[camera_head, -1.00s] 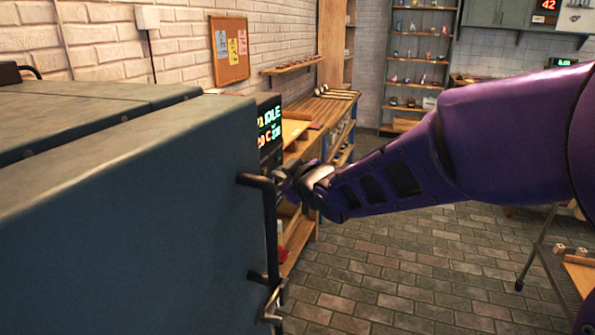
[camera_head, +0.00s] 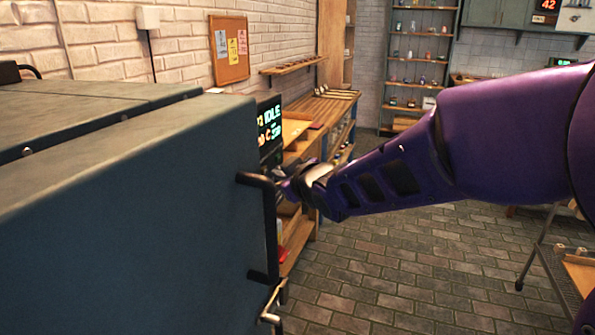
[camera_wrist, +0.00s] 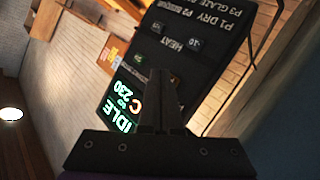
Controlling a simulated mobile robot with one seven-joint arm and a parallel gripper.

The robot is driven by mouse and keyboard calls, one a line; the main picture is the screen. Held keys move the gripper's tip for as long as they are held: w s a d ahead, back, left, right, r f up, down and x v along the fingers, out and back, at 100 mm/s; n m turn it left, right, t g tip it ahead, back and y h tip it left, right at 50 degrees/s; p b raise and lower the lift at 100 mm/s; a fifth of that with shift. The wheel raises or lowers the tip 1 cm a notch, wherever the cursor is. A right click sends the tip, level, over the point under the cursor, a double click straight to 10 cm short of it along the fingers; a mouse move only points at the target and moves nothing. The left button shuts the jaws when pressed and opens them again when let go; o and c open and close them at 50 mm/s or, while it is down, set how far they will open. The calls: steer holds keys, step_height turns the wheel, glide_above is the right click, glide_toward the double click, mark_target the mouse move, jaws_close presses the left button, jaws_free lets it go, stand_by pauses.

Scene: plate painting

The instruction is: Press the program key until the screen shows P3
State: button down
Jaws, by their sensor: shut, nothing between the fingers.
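The kiln's dark control panel (camera_wrist: 195,50) fills the upper middle of the wrist view, seen upside down and tilted. Its printed list reads P1 DRY, P2 and P3 GLAZE, and key labels such as HEAT and -10 show. The lit screen (camera_wrist: 122,103) reads IDLE and 230 °C there; the part with the program number is not legible. The screen also shows at the kiln's far edge in the head view (camera_head: 269,124). My gripper (camera_wrist: 160,74) is shut and empty, its fingertips in front of the panel. The fingers cover part of the panel; I cannot tell whether they touch a key.
The blue-grey kiln (camera_head: 130,220) fills the left side, with a black door handle (camera_head: 270,230) close beside my gripper (camera_head: 290,182). A wooden workbench (camera_head: 320,108) stands behind. The brick floor (camera_head: 410,265) to the right is clear, with a metal stand (camera_head: 548,260) farther right.

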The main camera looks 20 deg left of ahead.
steer(key=shift+a, duration=0.35)
steer(key=shift+a+b, duration=0.35)
steer(key=shift+b, duration=0.3)
stand_by(0.6)
steer(key=shift+d+p, duration=0.6)
steer(key=shift+d, duration=0.2)
steer(key=shift+a+b, duration=0.45)
steer(key=shift+b, duration=0.1)
